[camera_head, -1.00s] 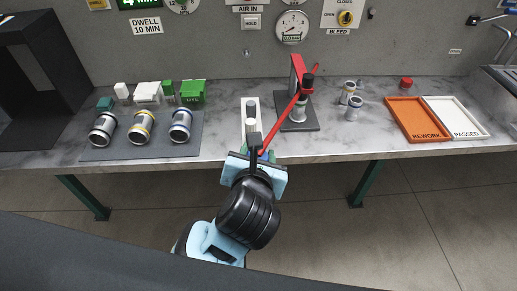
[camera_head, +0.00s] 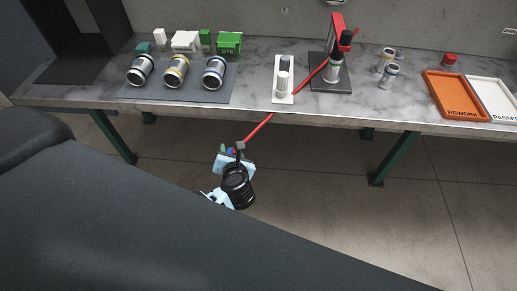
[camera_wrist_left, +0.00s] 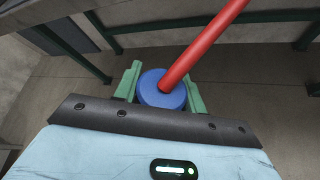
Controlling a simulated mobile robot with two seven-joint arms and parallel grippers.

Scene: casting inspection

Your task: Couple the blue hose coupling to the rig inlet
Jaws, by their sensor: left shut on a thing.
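The blue hose coupling (camera_wrist_left: 162,88) sits between the green fingers of my left gripper (camera_wrist_left: 163,92), which is shut on it. A red hose (camera_wrist_left: 205,43) runs up from the coupling. In the head view, my left gripper (camera_head: 232,155) is in front of the bench and appears below its top; only a little blue of the coupling shows there. The hose (camera_head: 258,129) crosses the bench edge toward the rig (camera_head: 331,86), which has a dark base and a red upright. I cannot make out the rig inlet. My right gripper is not in view.
The grey bench top (camera_head: 255,103) stands on green legs. A white stand (camera_head: 284,97) is left of the rig. A dark mat (camera_head: 219,95) holds three metal castings. An orange tray (camera_head: 455,111) and a white tray are at right. The floor in front looks clear.

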